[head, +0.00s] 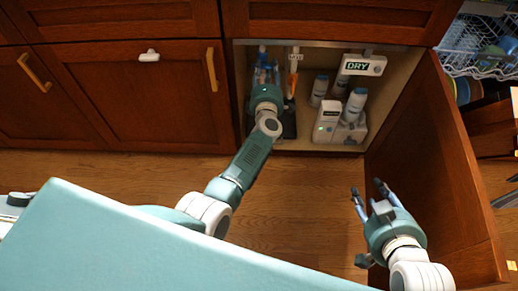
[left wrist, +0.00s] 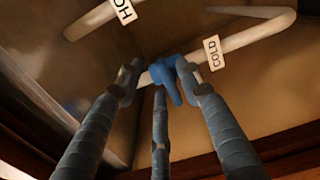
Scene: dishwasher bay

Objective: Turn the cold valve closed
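The blue cold valve handle (left wrist: 168,78) sits on a pale pipe (left wrist: 250,37) with a COLD tag (left wrist: 213,52) in the left wrist view. My left gripper (head: 263,72) reaches into the open cabinet under the counter. In the left wrist view, the fingers of my left gripper (left wrist: 160,75) are spread around the blue handle, with the handle between the tips. The right fingertip overlaps the handle; I cannot tell if it is touching. In the head view the arm and hand partly hide the valve area. My right gripper (head: 367,192) is open and empty, outside the cabinet near its open door.
A second pipe with a HOT tag (left wrist: 122,10) is at the upper left of the wrist view. The open wooden door (head: 435,165) bounds the right; floor (head: 285,200) is clear between.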

